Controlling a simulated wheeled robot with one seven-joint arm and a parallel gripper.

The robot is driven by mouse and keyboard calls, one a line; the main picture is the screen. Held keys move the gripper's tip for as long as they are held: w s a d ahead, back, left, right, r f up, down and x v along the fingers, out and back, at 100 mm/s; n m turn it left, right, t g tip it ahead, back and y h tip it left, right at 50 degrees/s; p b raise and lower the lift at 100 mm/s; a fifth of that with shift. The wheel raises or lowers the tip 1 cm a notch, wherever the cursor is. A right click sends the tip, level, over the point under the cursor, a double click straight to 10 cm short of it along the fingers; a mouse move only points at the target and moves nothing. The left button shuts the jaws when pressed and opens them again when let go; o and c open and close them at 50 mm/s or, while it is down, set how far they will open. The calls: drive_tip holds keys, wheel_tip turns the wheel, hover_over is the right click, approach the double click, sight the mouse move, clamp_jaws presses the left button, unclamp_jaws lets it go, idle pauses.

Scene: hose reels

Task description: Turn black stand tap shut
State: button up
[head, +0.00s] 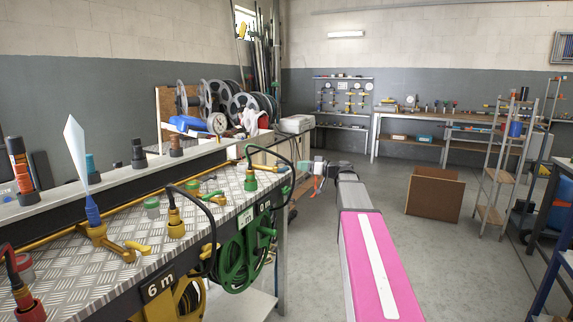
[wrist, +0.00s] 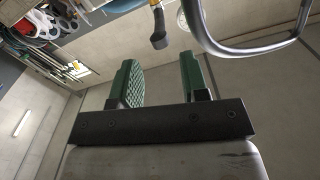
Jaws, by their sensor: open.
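My gripper (wrist: 160,82) is open in the wrist view, with its two green ribbed fingers apart and nothing between them. Beyond the fingertips hangs a dark, rounded fitting (wrist: 158,36) with a yellow part above it. I cannot tell whether this is the black stand tap. In the head view my gripper is small at the far end of my pink arm, past the right end of the bench, and its fingers are unclear there. Black fittings (head: 138,155) stand along the bench's back ledge. No black stand tap can be picked out for certain.
A curved metal tube (wrist: 240,48) crosses close to the right finger in the wrist view. The checker-plate bench (head: 125,232) carries yellow and green taps, with a green hose reel (head: 240,262) on its front. Open floor (head: 385,190) lies right of it.

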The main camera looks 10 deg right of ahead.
sight(292, 164)
drive_tip(key=x, duration=0.8)
drive_tip(key=shift+w+a, duration=0.2)
clamp_jaws()
